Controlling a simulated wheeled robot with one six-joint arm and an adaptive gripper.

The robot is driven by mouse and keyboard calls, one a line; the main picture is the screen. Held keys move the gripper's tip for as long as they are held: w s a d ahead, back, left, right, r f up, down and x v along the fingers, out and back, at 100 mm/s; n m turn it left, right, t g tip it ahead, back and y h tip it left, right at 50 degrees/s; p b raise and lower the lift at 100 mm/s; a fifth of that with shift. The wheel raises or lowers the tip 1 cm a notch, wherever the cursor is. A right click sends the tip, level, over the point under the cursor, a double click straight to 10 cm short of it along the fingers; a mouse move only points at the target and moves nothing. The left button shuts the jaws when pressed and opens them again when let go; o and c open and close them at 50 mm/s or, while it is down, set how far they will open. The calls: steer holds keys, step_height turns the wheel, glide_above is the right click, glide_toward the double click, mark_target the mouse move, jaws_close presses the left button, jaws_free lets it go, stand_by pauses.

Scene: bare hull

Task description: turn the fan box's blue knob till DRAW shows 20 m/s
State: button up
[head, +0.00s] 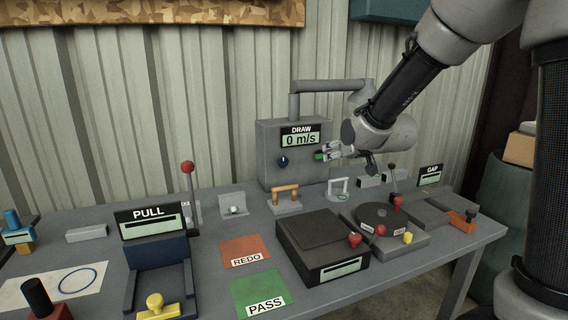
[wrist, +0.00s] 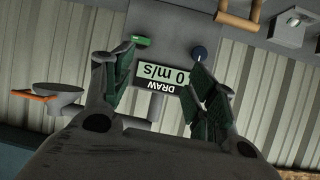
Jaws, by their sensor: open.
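The grey fan box (head: 268,143) stands at the back of the bench against the wall. Its DRAW display (head: 300,140) reads 0 m/s; it shows upside down in the wrist view (wrist: 165,77). The dark blue knob (head: 283,161) sits below the display on the left of the box's front. In the wrist view the knob (wrist: 199,53) shows just beyond the right finger's tip. My gripper (head: 323,151) is open and empty in front of the box's right side, to the right of the knob and apart from it.
A green part (wrist: 138,41) is on the box front near the other finger. A grey pipe (head: 325,86) leaves the box's top.

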steer(key=w+a+f+t+y, duration=0.1)
steer(key=w+a+f+t, duration=0.1)
steer(key=w+a+f, duration=0.4)
steer(key=n+t+y, duration=0.1)
steer(key=t+y, duration=0.1)
steer(key=t, duration=0.1)
glide_toward(283, 161)
steer(key=shift+x, duration=0.85)
steer(key=x, duration=0.7)
steer(key=shift+w, duration=0.4)
steer(key=shift+c, duration=0.2)
steer(key=c, duration=0.9)
